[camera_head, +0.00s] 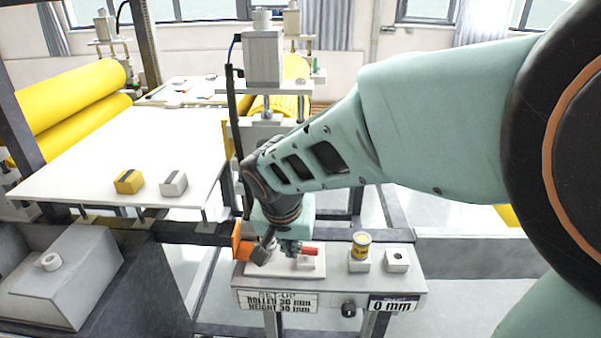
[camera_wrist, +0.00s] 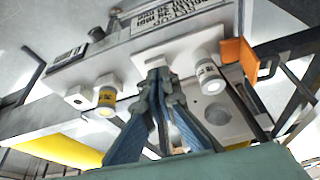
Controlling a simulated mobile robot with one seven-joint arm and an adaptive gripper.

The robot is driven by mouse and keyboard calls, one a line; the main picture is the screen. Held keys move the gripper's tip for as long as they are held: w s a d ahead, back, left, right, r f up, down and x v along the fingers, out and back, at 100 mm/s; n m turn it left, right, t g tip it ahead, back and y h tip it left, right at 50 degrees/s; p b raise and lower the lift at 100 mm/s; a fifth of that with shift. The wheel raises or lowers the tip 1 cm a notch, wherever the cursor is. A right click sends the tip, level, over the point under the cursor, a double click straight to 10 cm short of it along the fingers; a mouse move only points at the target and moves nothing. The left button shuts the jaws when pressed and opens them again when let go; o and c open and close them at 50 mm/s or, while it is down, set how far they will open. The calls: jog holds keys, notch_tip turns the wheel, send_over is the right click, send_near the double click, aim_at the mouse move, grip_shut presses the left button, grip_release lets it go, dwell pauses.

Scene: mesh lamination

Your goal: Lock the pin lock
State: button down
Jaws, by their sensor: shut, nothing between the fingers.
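My gripper (camera_head: 290,248) is low over the left part of the grey control stand (camera_head: 334,283), with its fingers together and nothing seen between them. The wrist view shows its blue fingers (camera_wrist: 158,80) meeting close to the white mounting plate. A small red part (camera_head: 308,250) sticks out right beside the fingertips; I cannot tell whether they touch it. A white labelled cylinder (camera_wrist: 207,75) stands on the same plate beside the fingers. I cannot tell which of these parts is the pin lock. The gripper hides much of the plate.
A yellow-labelled cylinder (camera_head: 361,246) sits in a block, next to a white block with a hole (camera_head: 397,260). An orange bracket (camera_head: 242,243) is close left of my gripper. A white table (camera_head: 120,155) holds a yellow block (camera_head: 128,182) and a grey block (camera_head: 173,184).

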aim_at(306, 251)
jog(key=b+x, duration=0.1)
jog(key=x, duration=0.8)
jog(key=shift+f, duration=0.3)
jog(key=w, duration=0.1)
jog(key=w+p, duration=0.1)
jog(key=w, duration=0.1)
jog(key=shift+d+f, duration=0.1)
jog(key=shift+d, duration=0.15)
jog(key=shift+w+f, duration=0.1)
jog(key=shift+w, duration=0.55)
jog(key=shift+f+b, duration=0.1)
jog(key=shift+b, duration=0.3)
